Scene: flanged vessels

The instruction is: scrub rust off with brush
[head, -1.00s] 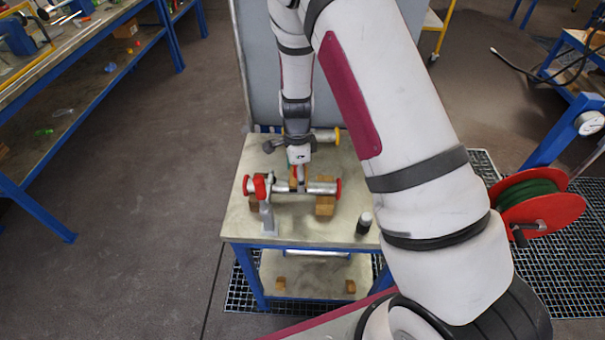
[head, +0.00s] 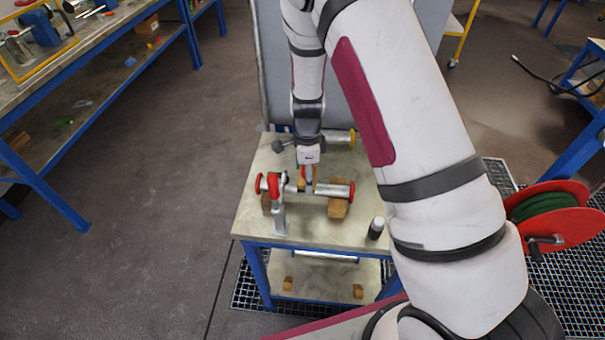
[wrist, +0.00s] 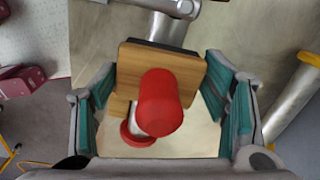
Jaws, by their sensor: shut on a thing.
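In the wrist view my gripper (wrist: 165,98) has its teal-padded fingers on both sides of the brush (wrist: 185,64), a wooden block with a red knob handle. The metal pipe vessel (wrist: 172,28) passes beneath the block. In the head view the vessel (head: 328,189) lies across wooden supports on a small table, with red flanges at its ends. My gripper (head: 307,178) points down at the middle of the vessel; the brush is mostly hidden there. The bristles and any rust cannot be made out.
A dark bottle with a pale cap (head: 376,229) stands at the table's right front. A yellow-ended pipe (head: 340,137) lies behind. The table's (head: 325,232) front strip is mostly clear.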

